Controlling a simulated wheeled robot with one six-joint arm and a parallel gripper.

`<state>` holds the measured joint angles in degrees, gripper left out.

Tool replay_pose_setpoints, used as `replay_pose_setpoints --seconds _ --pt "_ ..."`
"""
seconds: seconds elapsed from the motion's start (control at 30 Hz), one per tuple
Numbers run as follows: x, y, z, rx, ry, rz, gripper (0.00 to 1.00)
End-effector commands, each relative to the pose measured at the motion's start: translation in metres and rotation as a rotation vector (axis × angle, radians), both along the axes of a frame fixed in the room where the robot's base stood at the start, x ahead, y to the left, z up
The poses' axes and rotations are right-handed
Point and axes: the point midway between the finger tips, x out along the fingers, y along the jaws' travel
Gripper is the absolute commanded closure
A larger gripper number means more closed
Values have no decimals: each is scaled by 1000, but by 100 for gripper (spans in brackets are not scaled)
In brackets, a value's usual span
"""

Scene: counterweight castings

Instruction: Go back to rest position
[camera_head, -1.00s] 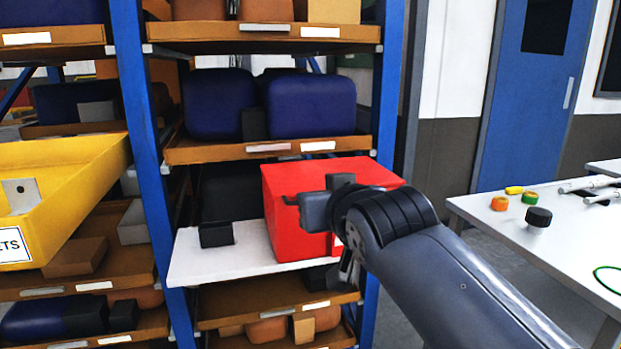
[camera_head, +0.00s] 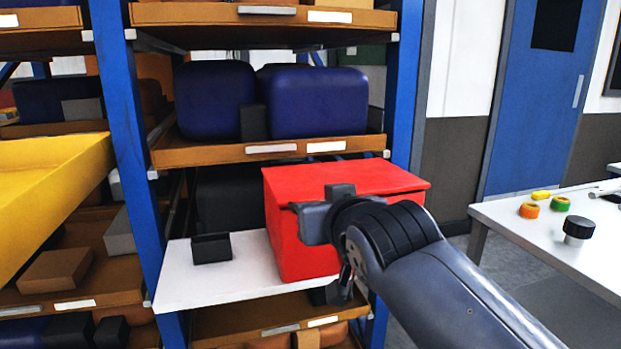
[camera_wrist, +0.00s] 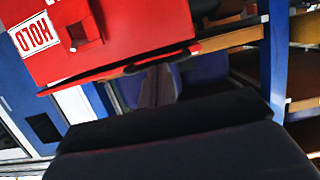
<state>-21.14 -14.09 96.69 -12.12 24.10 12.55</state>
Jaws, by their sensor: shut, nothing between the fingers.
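My gripper (camera_head: 313,222) is at the end of my grey arm, in front of the red box (camera_head: 290,235) on the rack. It looks shut and holds nothing that I can see. My wrist hides part of the box's front. In the wrist view, the dark body of my gripper (camera_wrist: 190,130) fills the lower part. The red box (camera_wrist: 140,25), with a white label, is above it there, seen tilted. I cannot tell whether the gripper touches the box.
The red box stands on a white board (camera_head: 225,280) beside a small black holder (camera_head: 211,248). A blue rack post (camera_head: 130,150) is to the left, with a yellow bin (camera_head: 50,190) beyond it. A white table (camera_head: 530,235) with small parts is at right.

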Motion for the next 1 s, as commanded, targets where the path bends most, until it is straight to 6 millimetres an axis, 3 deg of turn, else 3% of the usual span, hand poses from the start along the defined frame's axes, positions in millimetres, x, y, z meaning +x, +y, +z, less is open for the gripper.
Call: replay_pose_setpoints --seconds 0.03,0.3,1.0 --pt "1 0 14 0 -3 0 100" --pt "2 1 41 0 -3 0 100" --pt "13 4 89 -31 105 0 100"
